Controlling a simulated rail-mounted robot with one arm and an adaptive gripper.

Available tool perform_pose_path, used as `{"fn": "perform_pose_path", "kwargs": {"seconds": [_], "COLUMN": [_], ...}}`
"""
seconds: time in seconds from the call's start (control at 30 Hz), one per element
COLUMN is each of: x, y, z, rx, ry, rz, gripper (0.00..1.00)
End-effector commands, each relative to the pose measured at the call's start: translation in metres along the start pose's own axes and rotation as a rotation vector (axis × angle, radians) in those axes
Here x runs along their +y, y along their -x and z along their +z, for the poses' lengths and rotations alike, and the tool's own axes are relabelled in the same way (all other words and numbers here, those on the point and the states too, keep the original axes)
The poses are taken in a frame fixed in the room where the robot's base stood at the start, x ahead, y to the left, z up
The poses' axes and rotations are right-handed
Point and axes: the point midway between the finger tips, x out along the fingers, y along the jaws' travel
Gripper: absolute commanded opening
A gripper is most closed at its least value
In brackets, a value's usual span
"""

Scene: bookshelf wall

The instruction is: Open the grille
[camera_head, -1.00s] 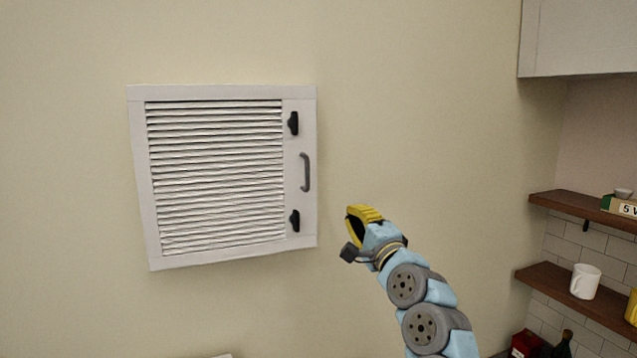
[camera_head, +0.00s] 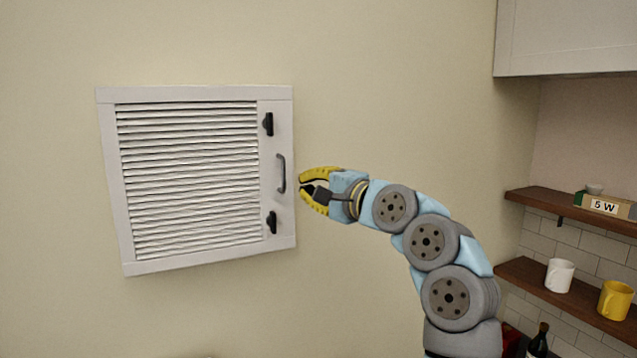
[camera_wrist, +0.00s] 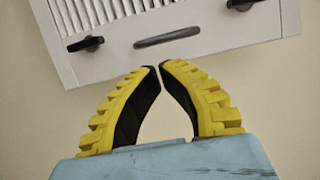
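The white louvred grille (camera_head: 188,180) is closed flat against the wall in the head view. A grey bar handle (camera_head: 281,173) stands upright on its right frame, between an upper black latch (camera_head: 268,124) and a lower black latch (camera_head: 271,222). My gripper (camera_head: 301,187) is just right of the handle, pointing left, with no visible contact. In the wrist view, the tips of my gripper (camera_wrist: 158,67) nearly meet with nothing between them. The handle (camera_wrist: 167,37) is beyond the tips, with one latch (camera_wrist: 86,44) to the left and the other (camera_wrist: 240,4) at the top edge.
A white upper cabinet (camera_head: 565,38) hangs at the top right. Wooden shelves (camera_head: 540,274) at right hold a white mug (camera_head: 559,275), a yellow mug (camera_head: 614,300) and a box (camera_head: 605,205). The wall around the grille is bare.

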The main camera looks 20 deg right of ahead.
Motion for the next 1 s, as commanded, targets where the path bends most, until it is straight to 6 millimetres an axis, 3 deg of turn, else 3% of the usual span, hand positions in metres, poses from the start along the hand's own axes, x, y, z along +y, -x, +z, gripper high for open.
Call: {"fn": "perform_pose_path", "kwargs": {"seconds": [0.2,0.4,1.0], "x": [-0.001,0.0,0.001], "y": [-0.031,-0.046,-0.051], "z": [0.0,0.0,-0.001], "rx": [-0.001,-0.001,0.002], "ry": [-0.002,0.0,0.001], "rz": [0.002,0.002,0.0], "gripper": [0.0,0.0,0.0]}}
